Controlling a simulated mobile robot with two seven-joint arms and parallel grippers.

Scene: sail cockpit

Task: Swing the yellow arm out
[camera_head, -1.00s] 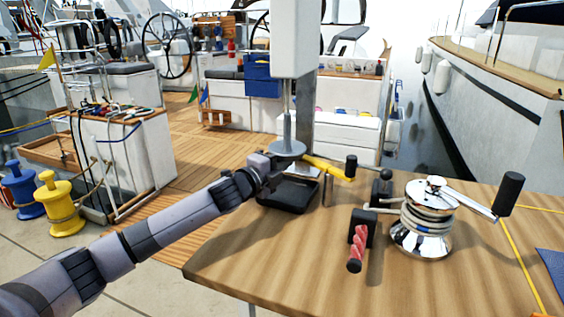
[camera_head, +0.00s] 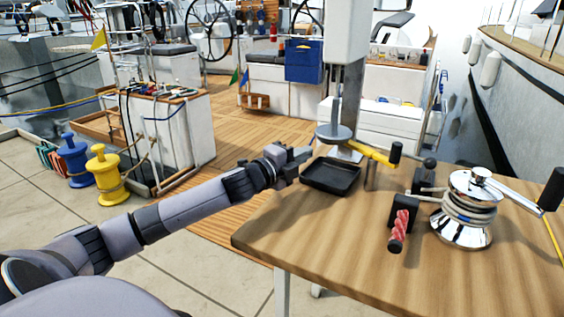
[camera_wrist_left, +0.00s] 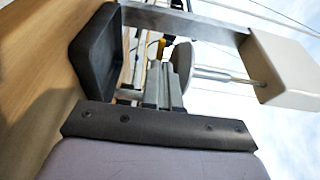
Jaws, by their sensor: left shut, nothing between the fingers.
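The yellow arm (camera_head: 371,153) is a short bar with a black knob at its right end. It lies level above the wooden table, to the right of a grey round disc (camera_head: 333,133). My left gripper (camera_head: 304,154) is shut and empty, above the left back side of a black tray (camera_head: 330,189). It points toward the disc, and a gap separates it from the yellow arm. In the left wrist view my fingers (camera_wrist_left: 163,87) are together, and a small yellow part (camera_wrist_left: 168,40) shows beyond them, partly hidden. My right gripper is out of view.
A white housing (camera_head: 345,30) with a rod stands above the disc. The table's front left area is clear. Yellow and blue bollards stand on the floor at left.

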